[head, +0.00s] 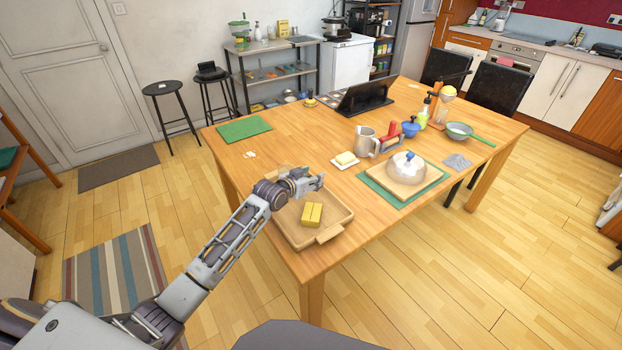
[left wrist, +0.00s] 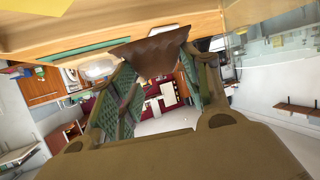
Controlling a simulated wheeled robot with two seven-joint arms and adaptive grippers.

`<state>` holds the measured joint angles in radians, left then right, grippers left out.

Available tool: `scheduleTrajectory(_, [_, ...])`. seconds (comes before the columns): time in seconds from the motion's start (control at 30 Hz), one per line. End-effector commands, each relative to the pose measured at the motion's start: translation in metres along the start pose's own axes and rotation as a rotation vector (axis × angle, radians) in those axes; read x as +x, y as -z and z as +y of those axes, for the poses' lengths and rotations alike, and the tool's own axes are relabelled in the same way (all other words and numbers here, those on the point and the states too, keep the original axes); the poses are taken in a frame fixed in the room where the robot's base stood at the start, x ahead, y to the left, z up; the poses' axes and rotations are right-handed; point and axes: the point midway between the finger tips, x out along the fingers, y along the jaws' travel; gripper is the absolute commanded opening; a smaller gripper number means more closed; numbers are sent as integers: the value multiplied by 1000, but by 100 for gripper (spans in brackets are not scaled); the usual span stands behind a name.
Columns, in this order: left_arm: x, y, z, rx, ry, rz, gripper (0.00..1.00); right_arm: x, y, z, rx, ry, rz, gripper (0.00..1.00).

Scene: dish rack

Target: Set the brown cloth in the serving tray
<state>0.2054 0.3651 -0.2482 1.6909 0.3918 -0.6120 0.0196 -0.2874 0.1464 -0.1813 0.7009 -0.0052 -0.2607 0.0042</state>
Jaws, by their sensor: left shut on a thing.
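The serving tray (head: 330,235) is a tan, shallow tray with handles at the near left corner of the table. A yellow block (head: 311,215) lies in it. My left gripper (head: 314,182) is over the far part of the tray, beyond the yellow block. In the left wrist view the brown cloth (left wrist: 152,50) sits between the fingertips of my left gripper (left wrist: 155,80), which is shut on it. The cloth hangs out past the fingers. I cannot make it out in the head view, where the gripper hides it. My right gripper is out of view.
A butter dish (head: 345,160), a mug (head: 366,142) and a board with a domed lid (head: 408,168) stand right of the tray. A grey cloth (head: 457,161) lies farther right. A green mat (head: 244,129) lies at the far left. The table between mat and tray is mostly clear.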

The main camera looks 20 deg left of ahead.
Motion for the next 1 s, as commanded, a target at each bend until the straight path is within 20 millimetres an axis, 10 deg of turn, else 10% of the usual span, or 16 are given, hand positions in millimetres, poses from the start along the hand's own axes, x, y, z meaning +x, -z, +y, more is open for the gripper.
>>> scheduleTrajectory(0.67, [3,-9,0,-4,-1,-1,29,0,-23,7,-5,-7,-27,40])
scheduleTrajectory(1.0, [12,-29,0,-4,-1,-1,29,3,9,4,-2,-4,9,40])
